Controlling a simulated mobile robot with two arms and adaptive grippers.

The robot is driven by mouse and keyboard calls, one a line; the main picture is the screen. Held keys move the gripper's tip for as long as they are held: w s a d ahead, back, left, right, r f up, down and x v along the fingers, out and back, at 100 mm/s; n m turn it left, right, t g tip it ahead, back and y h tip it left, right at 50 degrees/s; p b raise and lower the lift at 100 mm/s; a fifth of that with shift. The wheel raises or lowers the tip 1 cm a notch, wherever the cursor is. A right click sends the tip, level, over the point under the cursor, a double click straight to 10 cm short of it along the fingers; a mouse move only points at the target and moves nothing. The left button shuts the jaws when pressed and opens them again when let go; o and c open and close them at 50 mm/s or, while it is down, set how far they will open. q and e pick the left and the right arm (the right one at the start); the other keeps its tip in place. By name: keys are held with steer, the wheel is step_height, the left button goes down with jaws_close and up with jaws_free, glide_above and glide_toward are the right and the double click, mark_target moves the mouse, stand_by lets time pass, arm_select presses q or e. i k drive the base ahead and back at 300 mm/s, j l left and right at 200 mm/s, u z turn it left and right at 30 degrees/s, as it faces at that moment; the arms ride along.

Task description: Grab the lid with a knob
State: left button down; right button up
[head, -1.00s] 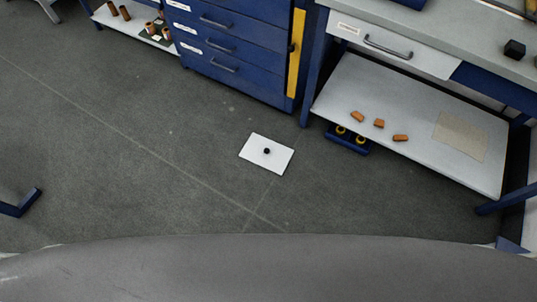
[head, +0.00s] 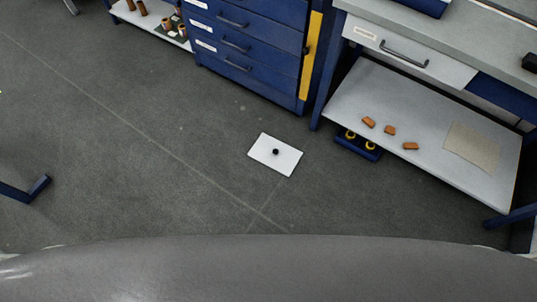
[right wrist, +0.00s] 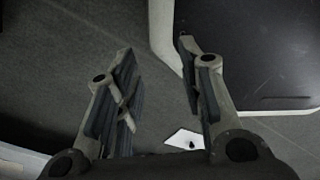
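A flat white lid (head: 268,158) with a small black knob (head: 275,152) lies on the grey floor, in front of the blue drawer cabinet, in the head view. It also shows in the right wrist view, where part of the lid (right wrist: 178,137) appears beyond my right gripper, partly hidden by the right finger. My right gripper (right wrist: 157,85) is open with nothing between its fingers, apart from the lid. My left gripper is in neither current view.
A blue drawer cabinet (head: 245,45) stands behind the lid. A workbench (head: 415,62) with a lower shelf (head: 400,165) stands at the right, several orange pieces on the shelf. A blue tray (head: 357,146) sits under the shelf. The floor around the lid is clear.

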mark_target(280, 157)
steer(key=i+l+u, duration=0.15)
steer(key=u, duration=0.2)
steer(key=i+l+u, duration=0.1)
steer(key=l+u, duration=0.25)
steer(key=i+l+u, duration=0.1)
steer(key=u, duration=0.2)
steer(key=k+l, duration=0.05)
steer(key=l, duration=0.05)
